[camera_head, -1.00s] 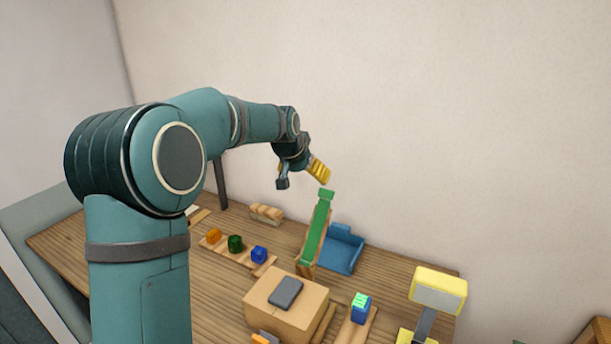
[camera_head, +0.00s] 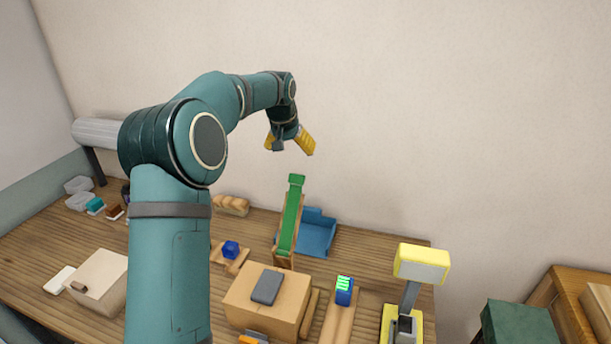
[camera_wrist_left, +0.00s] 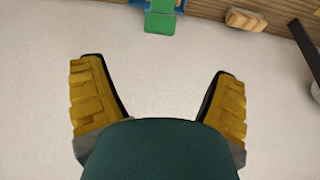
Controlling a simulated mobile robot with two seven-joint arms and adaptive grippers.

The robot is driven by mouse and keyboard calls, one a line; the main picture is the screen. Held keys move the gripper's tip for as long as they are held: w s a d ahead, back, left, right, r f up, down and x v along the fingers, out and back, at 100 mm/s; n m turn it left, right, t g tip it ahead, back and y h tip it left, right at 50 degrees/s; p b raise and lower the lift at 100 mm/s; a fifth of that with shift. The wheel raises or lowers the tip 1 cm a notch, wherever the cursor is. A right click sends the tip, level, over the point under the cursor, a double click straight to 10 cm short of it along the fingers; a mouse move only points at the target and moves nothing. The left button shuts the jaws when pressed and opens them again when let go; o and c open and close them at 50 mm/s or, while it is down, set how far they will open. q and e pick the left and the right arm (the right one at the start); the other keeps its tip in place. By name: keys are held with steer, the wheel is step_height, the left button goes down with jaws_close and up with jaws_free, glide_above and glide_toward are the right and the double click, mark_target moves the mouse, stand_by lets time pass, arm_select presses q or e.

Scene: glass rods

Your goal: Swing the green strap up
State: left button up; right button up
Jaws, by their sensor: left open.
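The green strap (camera_head: 290,222) stands steeply raised on a wooden frame (camera_head: 284,262), with a wider green end piece (camera_head: 296,181) at its top. In the left wrist view the green end (camera_wrist_left: 160,20) shows at the top edge, beyond the fingertips. My left gripper (camera_head: 290,142) is above the strap's top end, apart from it. Its yellow fingers are spread and empty, as the left wrist view (camera_wrist_left: 160,75) also shows. My right gripper is not in view.
A blue tray (camera_head: 318,236) stands just right of the strap. A cardboard box (camera_head: 240,300) with a grey device (camera_head: 267,286) lies in front. A blue block (camera_head: 344,292), a yellow-headed stand (camera_head: 422,264) and a bread-like loaf (camera_head: 231,204) are nearby.

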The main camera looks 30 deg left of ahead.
mark_target(297, 176)
arm_select(q)
steer(key=p+x, duration=0.1)
steer(key=x, duration=1.2)
steer(key=shift+w+d+f, duration=0.1)
steer(key=shift+f, duration=0.25)
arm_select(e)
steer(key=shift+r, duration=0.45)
